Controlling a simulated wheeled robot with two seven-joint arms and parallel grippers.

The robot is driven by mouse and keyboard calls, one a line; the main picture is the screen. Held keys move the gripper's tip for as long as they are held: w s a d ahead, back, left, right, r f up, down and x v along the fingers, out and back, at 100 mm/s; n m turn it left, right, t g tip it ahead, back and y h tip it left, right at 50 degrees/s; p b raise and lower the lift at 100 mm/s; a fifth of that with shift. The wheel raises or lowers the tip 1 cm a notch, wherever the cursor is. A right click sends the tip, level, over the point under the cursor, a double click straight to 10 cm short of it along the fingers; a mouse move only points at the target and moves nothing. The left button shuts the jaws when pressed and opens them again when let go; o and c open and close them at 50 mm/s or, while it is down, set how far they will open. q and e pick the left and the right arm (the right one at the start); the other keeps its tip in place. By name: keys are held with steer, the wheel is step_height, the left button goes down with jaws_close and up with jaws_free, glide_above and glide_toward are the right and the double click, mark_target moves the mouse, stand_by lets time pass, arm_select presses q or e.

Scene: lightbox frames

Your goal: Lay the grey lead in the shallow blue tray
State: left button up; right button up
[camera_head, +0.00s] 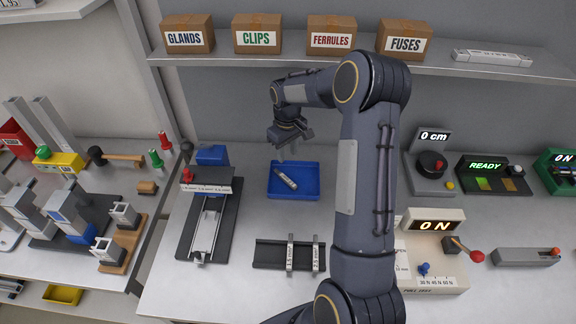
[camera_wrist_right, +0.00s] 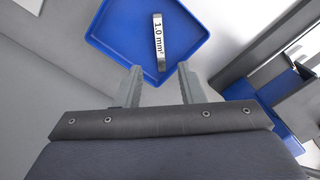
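The shallow blue tray (camera_head: 310,192) stands on the bench in the middle of the head view. The grey lead (camera_head: 285,178), a short strip with a white label, lies inside it at a slant. In the right wrist view the lead (camera_wrist_right: 158,42) reads "1.0 mm²" and lies on the floor of the tray (camera_wrist_right: 112,32). My right gripper (camera_head: 289,153) is at the tray's far edge, above it. In the wrist view its fingers (camera_wrist_right: 160,68) are apart, with a gap to the lead's near end on both sides. My left gripper is not in view.
A black rack (camera_head: 268,254) with two upright labelled strips stands in front of the tray. A rail fixture (camera_head: 207,220) is to the left. A shelf (camera_head: 300,62) with cardboard boxes runs behind.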

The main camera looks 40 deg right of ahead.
steer(key=s+a+r+m+t+y, duration=0.1)
steer(key=s+a+r+t, duration=0.1)
steer(key=s+a+r, duration=0.4)
steer(key=s+a+r+t+y, duration=0.1)
steer(key=s+a+r, duration=0.3)
steer(key=s+r, duration=0.4)
steer(key=s+a+m+t+y, duration=0.1)
steer(key=s+a+t, duration=0.1)
steer(key=s+a, duration=0.7)
steer(key=s, duration=0.4)
steer(key=shift+s+a+r+m+t+y, duration=0.25)
steer(key=shift+s+r+m+t+y, duration=0.05)
steer(key=shift+m+y, duration=0.1)
